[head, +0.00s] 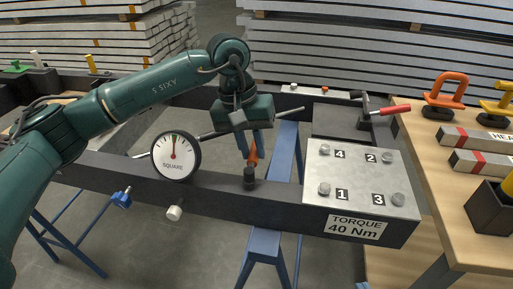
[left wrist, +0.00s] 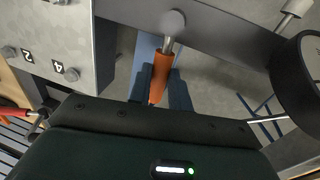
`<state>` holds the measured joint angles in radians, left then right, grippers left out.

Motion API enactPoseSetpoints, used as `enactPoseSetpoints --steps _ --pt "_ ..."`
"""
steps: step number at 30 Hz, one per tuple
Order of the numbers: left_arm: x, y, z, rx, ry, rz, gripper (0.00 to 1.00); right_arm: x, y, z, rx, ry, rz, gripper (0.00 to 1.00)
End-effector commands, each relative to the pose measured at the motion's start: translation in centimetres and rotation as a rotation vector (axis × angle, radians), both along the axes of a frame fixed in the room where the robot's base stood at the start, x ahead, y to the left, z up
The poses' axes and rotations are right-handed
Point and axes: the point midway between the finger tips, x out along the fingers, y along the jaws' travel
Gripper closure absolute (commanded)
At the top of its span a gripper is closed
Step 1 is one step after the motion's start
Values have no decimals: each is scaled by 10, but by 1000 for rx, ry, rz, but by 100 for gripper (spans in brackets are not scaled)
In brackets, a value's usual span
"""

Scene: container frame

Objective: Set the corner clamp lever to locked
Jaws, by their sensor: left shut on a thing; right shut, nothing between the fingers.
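An orange-handled lever (head: 253,154) stands up from a dark round pivot (head: 250,177) on the front beam of the frame, left of the torque plate. My left gripper (head: 251,139) reaches down from above and is shut on its handle. In the left wrist view the orange handle (left wrist: 161,77) lies between the two dark fingers of my left gripper (left wrist: 163,92), with its metal rod running to the pivot (left wrist: 173,22). A red-handled lever (head: 390,110) sits on a dark clamp at the frame's back right corner. No lock marking is readable. My right gripper is not in view.
A round SQUARE gauge (head: 175,156) stands on the front beam left of the lever. A metal plate (head: 361,178) with numbered bolts lies to the right. A wooden bench (head: 440,190) with clamps and bars stands further right. Blue trestles (head: 264,243) support the frame.

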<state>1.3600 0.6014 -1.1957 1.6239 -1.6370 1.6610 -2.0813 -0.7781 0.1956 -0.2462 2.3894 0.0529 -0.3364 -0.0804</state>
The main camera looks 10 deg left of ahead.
Motion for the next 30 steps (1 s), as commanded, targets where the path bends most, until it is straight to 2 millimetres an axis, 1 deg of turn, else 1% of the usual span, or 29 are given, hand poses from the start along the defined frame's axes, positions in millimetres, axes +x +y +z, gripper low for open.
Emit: enactPoseSetpoints --steps 14,15,21,23,30 --pt "0 1 2 -3 -5 -9 100 1 0 1 -4 -5 2 100" --pt "0 1 2 -3 -5 -8 79 1 0 1 -4 -5 2 100" --pt "0 1 1 -2 -3 -9 63 0 -1 1 -4 -4 1 100" --pt "0 1 1 -2 -3 -9 59 0 -1 1 -4 -3 1 100" --pt "0 2 2 -1 -2 -8 59 0 -1 1 -4 -4 1 100"
